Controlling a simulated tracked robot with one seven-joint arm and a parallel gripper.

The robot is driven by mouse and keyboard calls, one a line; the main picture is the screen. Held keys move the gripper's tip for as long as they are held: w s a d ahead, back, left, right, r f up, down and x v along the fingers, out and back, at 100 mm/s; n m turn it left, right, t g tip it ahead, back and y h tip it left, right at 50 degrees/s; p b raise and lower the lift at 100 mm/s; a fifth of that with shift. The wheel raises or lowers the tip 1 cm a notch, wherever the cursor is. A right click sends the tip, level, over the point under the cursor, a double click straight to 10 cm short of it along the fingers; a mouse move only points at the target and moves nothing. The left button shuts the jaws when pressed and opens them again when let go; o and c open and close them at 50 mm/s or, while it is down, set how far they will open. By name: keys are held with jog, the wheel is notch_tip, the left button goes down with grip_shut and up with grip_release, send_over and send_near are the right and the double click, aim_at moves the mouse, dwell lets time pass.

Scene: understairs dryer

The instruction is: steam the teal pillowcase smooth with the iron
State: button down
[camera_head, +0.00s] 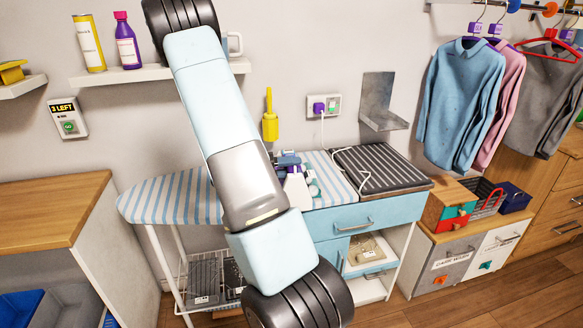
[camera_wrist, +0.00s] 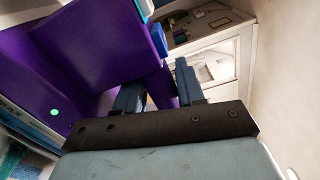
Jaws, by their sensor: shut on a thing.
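In the wrist view, the two blue-grey fingers of my gripper (camera_wrist: 158,76) are shut on part of a large purple body with a small green dot, which looks like the iron (camera_wrist: 85,65). Its overall shape is cut off by the picture edge. In the head view, my arm crosses in front of the striped ironing board (camera_head: 170,197) and hides most of the work spot. Small white and green parts show beside my arm on the board; I cannot tell what they are. A teal patch shows at the lower left of the wrist view; I cannot tell whether it is the pillowcase.
A dark striped pad (camera_head: 385,163) with a white cord lies right of the board, on a blue cabinet (camera_head: 335,222). The cord rises to a wall outlet (camera_head: 323,107). A metal bracket (camera_head: 379,105) and hanging shirts (camera_head: 458,100) are to the right. A wooden counter (camera_head: 45,210) stands left.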

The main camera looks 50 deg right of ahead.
jog(key=shift+f, duration=0.5)
dwell(0.4)
jog(key=shift+w+d+r, duration=0.1)
jog(key=shift+w+d, duration=0.65)
jog(key=shift+w, duration=0.25)
jog(key=shift+w+d, duration=0.75)
jog(key=shift+w, duration=0.25)
jog(key=shift+w+d, duration=0.7)
jog(key=shift+w, duration=0.2)
jog(key=shift+s+a+f, duration=0.1)
jog(key=shift+f, duration=0.1)
jog(key=shift+s+a, duration=0.8)
jog(key=shift+s, duration=0.2)
jog(key=shift+s+a, duration=0.75)
jog(key=shift+s, duration=0.25)
